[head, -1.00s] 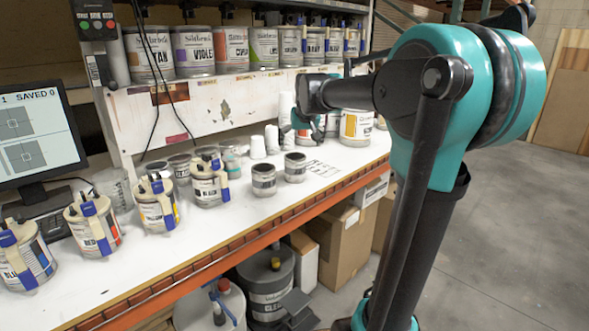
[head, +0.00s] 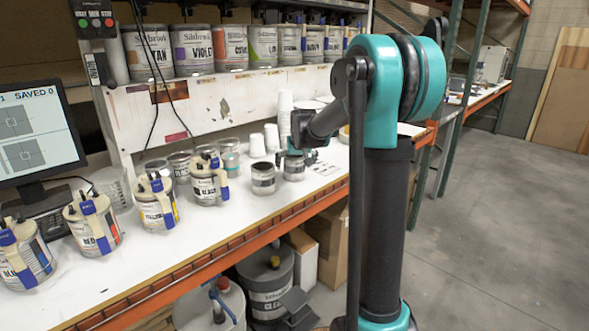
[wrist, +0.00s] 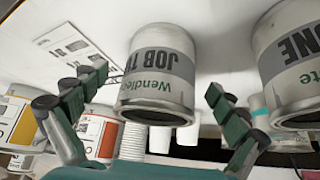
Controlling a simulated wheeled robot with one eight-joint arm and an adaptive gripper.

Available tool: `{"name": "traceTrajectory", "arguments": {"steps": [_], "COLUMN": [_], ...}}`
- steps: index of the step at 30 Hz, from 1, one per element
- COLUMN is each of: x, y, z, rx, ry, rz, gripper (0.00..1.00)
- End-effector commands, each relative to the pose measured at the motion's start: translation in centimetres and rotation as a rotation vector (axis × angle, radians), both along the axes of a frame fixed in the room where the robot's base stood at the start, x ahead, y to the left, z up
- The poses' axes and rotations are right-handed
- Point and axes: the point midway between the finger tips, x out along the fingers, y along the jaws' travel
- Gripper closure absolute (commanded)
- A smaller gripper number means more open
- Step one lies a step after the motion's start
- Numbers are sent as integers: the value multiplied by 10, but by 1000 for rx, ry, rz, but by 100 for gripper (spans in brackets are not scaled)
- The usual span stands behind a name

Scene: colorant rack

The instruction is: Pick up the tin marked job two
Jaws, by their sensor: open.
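The tin marked job two (wrist: 158,72) is a small grey-and-white can with a dark band. In the wrist view it appears upside down, framed between the spread fingers of my gripper (wrist: 157,86). The fingers show open gaps on both sides of it. In the head view this tin (head: 294,169) stands on the bench, right of the similar tin marked one (head: 262,180). My gripper (head: 298,151) is at its far upper side there, partly hidden by my arm. How deep the tin sits between the fingers is unclear.
The tin marked one also shows close on the right in the wrist view (wrist: 292,62). A printed sheet (wrist: 72,45) lies on the other side. White cup stacks (head: 271,137) stand behind. Several labelled cans (head: 208,184) stand left, and larger cans line the shelf above.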

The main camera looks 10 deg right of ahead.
Motion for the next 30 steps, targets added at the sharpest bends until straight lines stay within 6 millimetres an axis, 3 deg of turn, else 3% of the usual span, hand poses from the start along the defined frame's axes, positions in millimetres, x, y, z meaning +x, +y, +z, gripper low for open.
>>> {"name": "traceTrajectory", "arguments": {"steps": [6,15,28,30], "x": [14,16,16,16], "y": [1,1,1,1], "z": [-22,-25,-25,-25], "rx": [-1,-1,-1,-1], "ry": [0,0,0,0], "rz": [-1,-1,-1,-1], "gripper": [2,2,56,56]}}
